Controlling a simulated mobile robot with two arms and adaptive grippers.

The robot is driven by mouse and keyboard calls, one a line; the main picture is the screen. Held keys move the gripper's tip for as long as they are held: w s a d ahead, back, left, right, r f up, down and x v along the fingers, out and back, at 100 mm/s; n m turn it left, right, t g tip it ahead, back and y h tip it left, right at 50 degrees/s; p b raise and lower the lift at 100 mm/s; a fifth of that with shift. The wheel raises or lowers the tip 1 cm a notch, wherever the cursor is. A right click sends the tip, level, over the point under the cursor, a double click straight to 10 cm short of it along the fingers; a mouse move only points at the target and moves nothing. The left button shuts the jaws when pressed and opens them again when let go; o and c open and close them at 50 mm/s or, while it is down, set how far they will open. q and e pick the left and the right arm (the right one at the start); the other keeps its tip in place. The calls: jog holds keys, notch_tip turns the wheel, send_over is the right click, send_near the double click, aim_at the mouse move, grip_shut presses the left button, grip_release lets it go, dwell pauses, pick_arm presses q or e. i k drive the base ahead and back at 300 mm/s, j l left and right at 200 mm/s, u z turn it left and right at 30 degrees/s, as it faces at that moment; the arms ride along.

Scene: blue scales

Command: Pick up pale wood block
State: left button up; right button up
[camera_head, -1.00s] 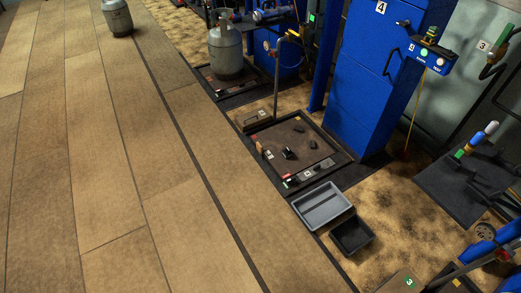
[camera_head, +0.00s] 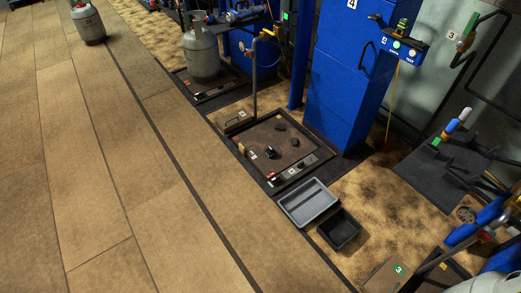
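A small tan piece that may be the pale wood block (camera_head: 241,148) sits at the left edge of the dark platform scale (camera_head: 262,172). It is too small to be sure what it is. Several small dark pieces (camera_head: 270,152) lie on the scale's plate. Neither of my grippers is in view.
A grey tray (camera_head: 307,203) and a black bin (camera_head: 339,229) stand on the floor in front of the scale. A tall blue cabinet (camera_head: 345,75) is behind it. Grey gas cylinders stand at the back (camera_head: 203,52) and far left (camera_head: 88,22). The plank floor (camera_head: 110,170) at left is clear.

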aim_at(242, 149)
jog(key=i+j+z, duration=0.65)
jog(key=z, duration=0.2)
jog(key=k+j, duration=0.05)
jog(key=j, duration=0.05)
